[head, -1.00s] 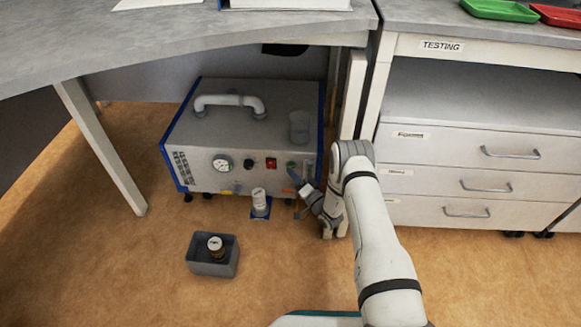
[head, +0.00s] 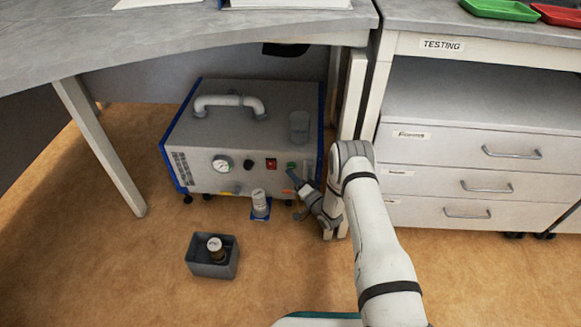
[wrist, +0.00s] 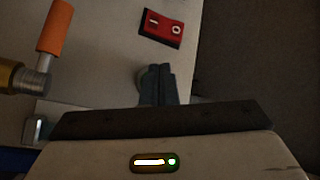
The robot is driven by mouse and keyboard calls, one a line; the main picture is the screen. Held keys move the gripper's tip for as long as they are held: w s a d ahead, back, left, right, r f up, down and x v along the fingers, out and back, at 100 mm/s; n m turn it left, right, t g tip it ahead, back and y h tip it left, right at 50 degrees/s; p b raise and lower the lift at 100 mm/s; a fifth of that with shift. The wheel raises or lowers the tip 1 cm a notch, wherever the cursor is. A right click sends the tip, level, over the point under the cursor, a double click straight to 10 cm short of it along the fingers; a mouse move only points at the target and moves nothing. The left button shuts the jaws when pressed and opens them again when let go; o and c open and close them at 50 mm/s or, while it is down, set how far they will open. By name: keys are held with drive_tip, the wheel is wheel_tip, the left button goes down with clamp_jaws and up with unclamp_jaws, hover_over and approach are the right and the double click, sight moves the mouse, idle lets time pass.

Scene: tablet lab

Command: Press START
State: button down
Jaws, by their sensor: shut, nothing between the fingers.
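The grey machine (head: 250,133) stands on the floor under the bench, its front panel facing me. I cannot tell whether the tips touch. The red switch (wrist: 161,28) shows above the tips.
A gauge (head: 222,163) and a black knob (head: 248,164) are further left on the panel. An orange lever (wrist: 55,27) is near my fingers. A bench leg (head: 349,140) is close right.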

drive_tip(key=shift+w+d+r+p, duration=0.45)
drive_tip(key=shift+w+d+r, duration=0.15)
drive_tip(key=shift+r, duration=0.2)
drive_tip(key=shift+s+r, duration=0.1)
drive_tip(key=shift+s, duration=0.05)
drive_tip(key=shift+s+r+p, duration=0.1)
drive_tip(key=shift+s+p, duration=0.2)
drive_tip(key=s, duration=0.1)
drive_tip(key=s+p, duration=0.1)
drive_tip(key=s, duration=0.3)
drive_tip(key=shift+a+f, duration=0.2)
drive_tip(key=shift+f, duration=0.15)
